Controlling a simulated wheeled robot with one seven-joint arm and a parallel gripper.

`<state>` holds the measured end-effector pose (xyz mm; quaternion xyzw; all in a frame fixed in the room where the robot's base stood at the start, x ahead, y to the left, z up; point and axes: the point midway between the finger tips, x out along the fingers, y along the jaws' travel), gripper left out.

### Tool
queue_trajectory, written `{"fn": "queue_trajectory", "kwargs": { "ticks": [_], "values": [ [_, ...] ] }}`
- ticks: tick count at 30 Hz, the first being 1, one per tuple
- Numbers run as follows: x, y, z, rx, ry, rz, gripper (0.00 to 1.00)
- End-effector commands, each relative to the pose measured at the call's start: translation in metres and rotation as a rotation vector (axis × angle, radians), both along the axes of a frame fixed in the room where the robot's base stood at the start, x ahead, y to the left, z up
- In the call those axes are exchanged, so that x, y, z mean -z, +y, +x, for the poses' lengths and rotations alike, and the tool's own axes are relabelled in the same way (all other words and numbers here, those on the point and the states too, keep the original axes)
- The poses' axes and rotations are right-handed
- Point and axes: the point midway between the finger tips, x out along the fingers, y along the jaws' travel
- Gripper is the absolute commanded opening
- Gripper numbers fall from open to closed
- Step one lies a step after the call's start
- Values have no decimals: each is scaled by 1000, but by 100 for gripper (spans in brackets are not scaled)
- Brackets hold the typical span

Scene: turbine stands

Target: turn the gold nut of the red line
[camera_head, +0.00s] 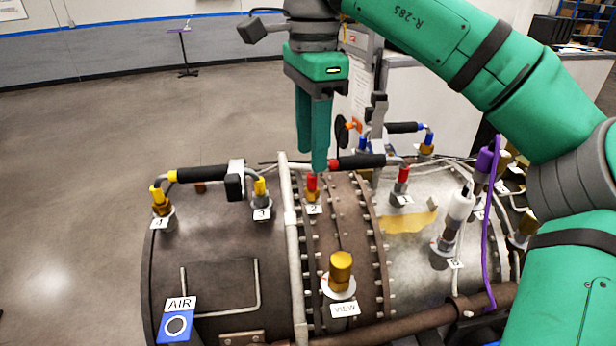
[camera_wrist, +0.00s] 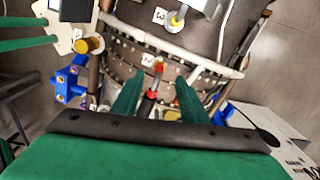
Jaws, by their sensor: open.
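The red line runs across the top of the turbine casing, with a black sleeve (camera_head: 360,162) and red-capped fittings at both ends. Its left fitting (camera_head: 312,183), by label 2, has a gold nut (camera_head: 312,196) under the red cap. Its right fitting (camera_head: 403,175) stands by another label. My gripper (camera_head: 317,160) points down, open and empty, with its fingertips just above the left fitting. In the wrist view, my gripper (camera_wrist: 157,98) has its fingers spread on either side of the line, with the red fitting (camera_wrist: 158,67) beyond the tips. The nut is hard to make out there.
A yellow line (camera_head: 203,174) lies to the left and a blue line (camera_head: 402,127) behind. A white pipe (camera_head: 289,220) crosses the casing close to the red line's left fitting. A gold VIEW plug (camera_head: 341,270) stands in front. A purple line (camera_head: 489,240) hangs at the right.

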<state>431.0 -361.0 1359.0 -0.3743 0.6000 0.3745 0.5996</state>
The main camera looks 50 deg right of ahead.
Motion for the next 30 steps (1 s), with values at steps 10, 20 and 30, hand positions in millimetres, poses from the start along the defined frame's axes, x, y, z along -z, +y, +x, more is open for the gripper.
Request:
{"fn": "queue_trajectory", "kwargs": {
  "ticks": [10,20,30],
  "values": [
    [53,1,0,-3,-1,2,40],
    [73,4,3,-9,-1,0,40],
    [73,1,1,-2,-1,0,16]
  ]
}}
